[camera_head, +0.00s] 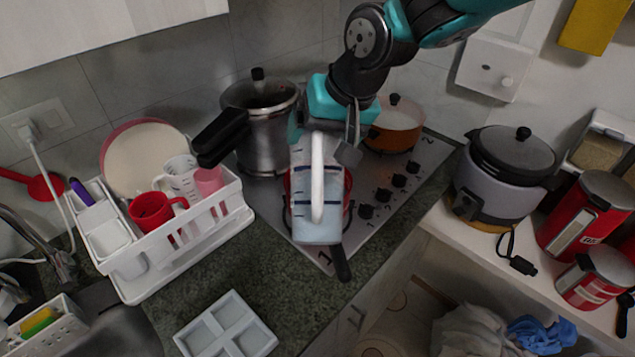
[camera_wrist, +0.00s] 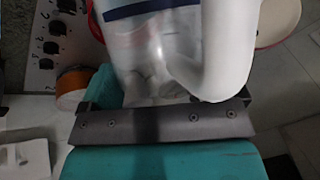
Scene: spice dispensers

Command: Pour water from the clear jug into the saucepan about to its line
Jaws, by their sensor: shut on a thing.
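My gripper (camera_head: 335,145) is shut on the clear jug (camera_head: 301,212), which has a white handle and dark level marks. The jug is in front of the saucepan (camera_head: 348,190) in the head view, and its lower part looks pale blue, like water. I cannot tell how far it is tilted. The saucepan is red, sits on the hob, and is mostly hidden behind the jug; its black handle (camera_head: 341,264) points toward the front. Its inside and line are hidden. In the wrist view, the jug (camera_wrist: 135,45) fills the middle above my gripper (camera_wrist: 160,122). No stream of water shows.
A tall steel pot (camera_head: 262,125) and an orange lidded pot (camera_head: 394,135) stand on the hob (camera_head: 400,200) behind. A white dish rack (camera_head: 165,258) with cups and plates is left. A rice cooker (camera_head: 500,185) and red canisters (camera_head: 585,215) are right.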

